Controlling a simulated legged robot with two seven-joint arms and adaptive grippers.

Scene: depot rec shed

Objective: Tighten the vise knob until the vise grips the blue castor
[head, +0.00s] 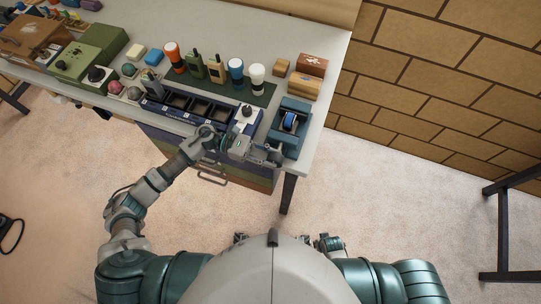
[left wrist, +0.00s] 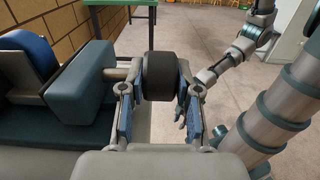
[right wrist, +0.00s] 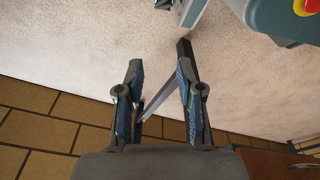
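The teal vise (head: 293,108) stands at the right end of the workbench, with the blue castor (head: 289,121) between its jaws. In the left wrist view the blue castor (left wrist: 38,48) is at the left edge, beside the teal moving jaw (left wrist: 82,82). A short shaft joins this jaw to the dark, ribbed vise knob (left wrist: 160,76). My left gripper (head: 272,156) is at the vise's near side, its fingers (left wrist: 161,82) closed against both sides of the knob. I cannot tell whether the jaw touches the castor. My right gripper (right wrist: 160,75) is open and empty, away from the vise.
A blue compartment tray (head: 180,116) lies left of the vise, near the bench's front edge. Wooden blocks (head: 305,87) sit behind the vise. A black-legged stand (head: 502,235) is at right; floor between is clear.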

